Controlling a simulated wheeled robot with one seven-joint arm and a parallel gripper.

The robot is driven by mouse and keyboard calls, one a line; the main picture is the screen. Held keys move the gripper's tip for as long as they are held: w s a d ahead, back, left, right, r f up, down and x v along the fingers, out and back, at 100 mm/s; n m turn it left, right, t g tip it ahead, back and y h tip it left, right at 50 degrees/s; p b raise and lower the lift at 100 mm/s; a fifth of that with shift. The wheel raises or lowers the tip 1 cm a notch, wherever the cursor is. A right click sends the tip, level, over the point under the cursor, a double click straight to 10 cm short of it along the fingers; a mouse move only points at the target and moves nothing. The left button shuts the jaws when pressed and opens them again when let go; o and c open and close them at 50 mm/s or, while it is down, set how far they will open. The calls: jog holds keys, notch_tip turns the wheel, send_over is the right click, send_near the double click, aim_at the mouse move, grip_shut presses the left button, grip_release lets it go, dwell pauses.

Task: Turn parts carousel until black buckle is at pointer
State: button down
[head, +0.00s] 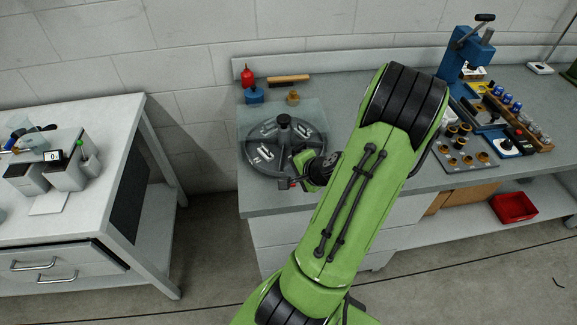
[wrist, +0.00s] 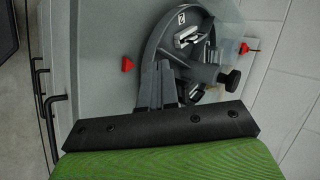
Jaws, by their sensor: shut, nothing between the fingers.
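The parts carousel (head: 252,163), a round dark grey tray with compartments and a black centre knob (head: 284,120), stands on the bench. It also shows in the wrist view (wrist: 151,43), with a compartment labelled 2 at its far end. Small light and dark parts lie in the compartments; I cannot tell which is the black buckle. A red pointer (wrist: 127,65) sits on the bench beside the rim. My gripper (wrist: 164,66) is shut and empty, its fingers over the carousel near the rim; contact cannot be told. In the head view my wrist covers the carousel's right front.
Behind the carousel are a red-topped blue bottle (head: 250,88), a brush (head: 288,79) and a small brass item (head: 293,97). At right are a blue press (head: 467,55) and a grey tray of round parts (head: 450,160). A white side table (head: 95,115) stands left across a gap.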

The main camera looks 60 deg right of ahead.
jog(key=x, duration=0.6)
jog(key=shift+w+f+b, duration=0.1)
jog(key=shift+b, duration=0.25)
jog(key=w, duration=0.2)
jog(key=w+d, duration=0.1)
jog(key=w, duration=0.1)
jog(key=shift+w+d+f, duration=0.15)
jog(key=shift+d+f, duration=0.05)
jog(key=shift+d, duration=0.05)
jog(key=shift+w+a, duration=0.1)
